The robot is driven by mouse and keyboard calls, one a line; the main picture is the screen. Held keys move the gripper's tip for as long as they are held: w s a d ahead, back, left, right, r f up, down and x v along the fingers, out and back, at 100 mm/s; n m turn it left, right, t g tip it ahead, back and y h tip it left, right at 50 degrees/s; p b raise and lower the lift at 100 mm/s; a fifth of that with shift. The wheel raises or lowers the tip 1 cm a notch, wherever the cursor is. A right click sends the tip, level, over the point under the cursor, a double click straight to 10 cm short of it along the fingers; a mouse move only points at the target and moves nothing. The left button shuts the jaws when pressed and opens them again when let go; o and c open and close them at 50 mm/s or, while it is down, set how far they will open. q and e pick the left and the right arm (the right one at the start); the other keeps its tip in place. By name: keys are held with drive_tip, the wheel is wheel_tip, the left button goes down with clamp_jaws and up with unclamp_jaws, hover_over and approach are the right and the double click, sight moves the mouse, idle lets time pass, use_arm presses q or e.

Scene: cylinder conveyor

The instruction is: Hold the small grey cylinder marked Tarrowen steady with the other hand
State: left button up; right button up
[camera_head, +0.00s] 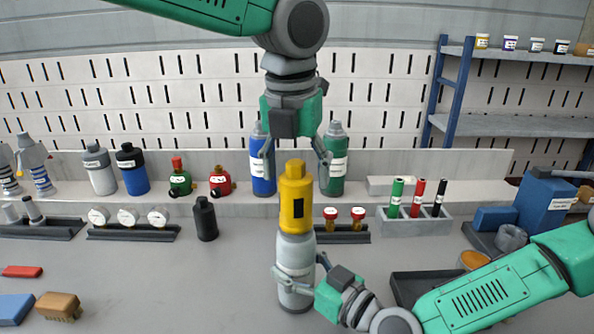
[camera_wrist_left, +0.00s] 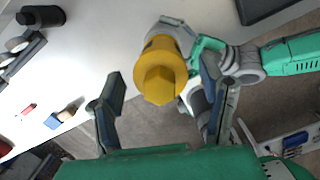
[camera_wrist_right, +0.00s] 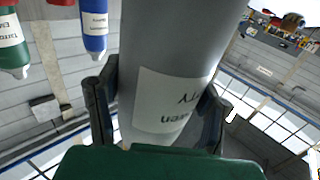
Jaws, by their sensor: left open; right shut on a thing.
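A small grey cylinder (camera_head: 296,252) stands upright on the table, with a yellow valve-like top (camera_head: 296,205) on it. Its white label shows upside down in the right wrist view (camera_wrist_right: 170,100); only part of the print shows, so I cannot read the whole name. My right gripper (camera_head: 296,281) is shut around the lower part of the grey cylinder. My left gripper (camera_head: 294,163) is open, pointing down, with its fingers either side of the yellow top's upper end. In the left wrist view the yellow top (camera_wrist_left: 160,78) lies between the open fingers, apart from them.
Blue (camera_head: 262,172) and green (camera_head: 334,165) bottles stand behind on the ledge. A black bottle (camera_head: 205,220) stands left of the cylinder. A grey holder (camera_head: 415,225) with coloured markers is to the right. A wooden brush (camera_head: 58,305) lies front left; the table between is clear.

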use_arm(q)
drive_tip(key=shift+m, duration=1.1)
drive_tip(key=shift+f, duration=1.25)
drive_tip(key=c, duration=1.3)
drive_tip(key=n, duration=0.4)
drive_tip(key=shift+c, duration=0.2)
drive_tip(key=shift+n+y, duration=0.3)
drive_tip(key=shift+n, duration=0.7)
